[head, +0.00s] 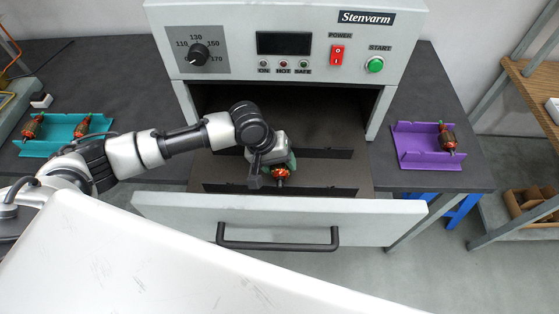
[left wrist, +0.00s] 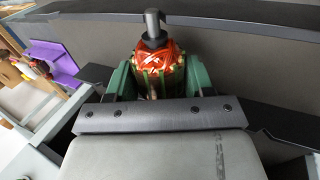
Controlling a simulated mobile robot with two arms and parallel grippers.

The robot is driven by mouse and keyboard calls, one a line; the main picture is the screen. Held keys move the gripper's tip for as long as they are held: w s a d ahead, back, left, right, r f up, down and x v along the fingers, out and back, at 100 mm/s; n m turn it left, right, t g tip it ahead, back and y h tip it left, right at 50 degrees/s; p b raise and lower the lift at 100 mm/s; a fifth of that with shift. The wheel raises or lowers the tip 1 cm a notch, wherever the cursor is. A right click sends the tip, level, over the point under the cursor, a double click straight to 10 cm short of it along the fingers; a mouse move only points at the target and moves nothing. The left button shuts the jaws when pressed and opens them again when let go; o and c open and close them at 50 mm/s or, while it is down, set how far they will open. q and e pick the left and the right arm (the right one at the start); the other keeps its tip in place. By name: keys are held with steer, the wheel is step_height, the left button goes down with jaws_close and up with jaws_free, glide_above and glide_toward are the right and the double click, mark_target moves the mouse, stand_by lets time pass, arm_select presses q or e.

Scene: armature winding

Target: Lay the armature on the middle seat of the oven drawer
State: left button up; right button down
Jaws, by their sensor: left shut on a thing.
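The oven drawer (head: 375,214) is pulled out in the head view. Two dark notched rails, a front one (head: 225,188) and a rear one (head: 325,154), cross its floor. My left gripper (head: 281,168) is over the middle of the drawer, shut on an armature (head: 281,175) with orange-red windings. In the left wrist view the armature (left wrist: 158,62) sits between the green fingers of the left gripper (left wrist: 158,76), its dark shaft end pointing up the picture. The gripper hides the middle seat, so I cannot tell whether the armature touches the rails. My right gripper is out of view.
The oven (head: 290,18) stands open behind the drawer. A teal tray (head: 62,148) with two armatures is on the left of the bench. A purple tray (head: 415,150) with one armature is on the right. The drawer front has a black handle (head: 278,246).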

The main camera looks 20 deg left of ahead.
arm_select(q)
steer(key=shift+f+p, duration=0.15)
steer(key=shift+p, duration=0.3)
stand_by(0.6)
steer(key=o, duration=1.2)
steer(key=b+v, duration=0.1)
steer(key=v, duration=1)
steer(key=shift+b, duration=0.3)
